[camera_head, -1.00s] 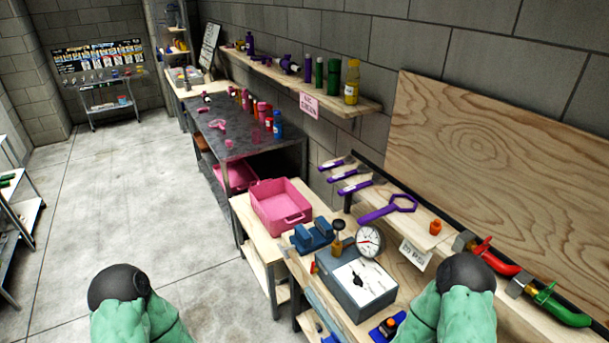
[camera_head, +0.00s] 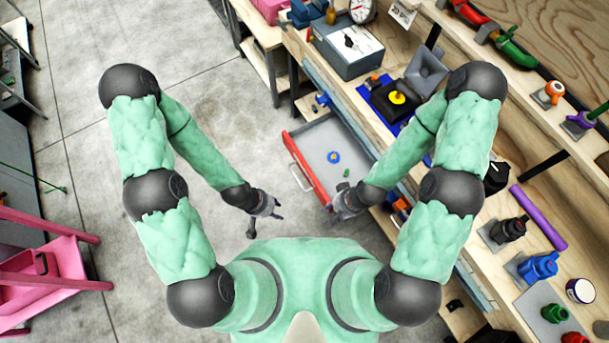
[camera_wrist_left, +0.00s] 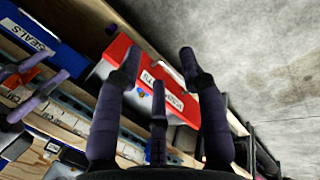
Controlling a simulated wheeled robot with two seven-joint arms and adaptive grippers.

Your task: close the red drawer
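The red drawer (camera_head: 307,178) stands pulled out from the bench in the head view, its red front facing left with a pale handle. A small blue-and-yellow ring (camera_head: 334,157) and a small green piece (camera_head: 347,173) lie inside. My left gripper (camera_head: 272,206) is in front of and below the drawer, apart from it. In the left wrist view its fingers (camera_wrist_left: 158,65) are spread and empty, with the labelled red front (camera_wrist_left: 178,103) beyond them. My right gripper (camera_head: 342,207) is by the drawer's near end; its spread fingers also show in the left wrist view (camera_wrist_left: 40,82). Whether it touches the drawer is unclear.
A blue bin labelled SEALS (camera_wrist_left: 42,38) shows in the left wrist view. A pink stand (camera_head: 50,265) is at lower left; the floor between is clear.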

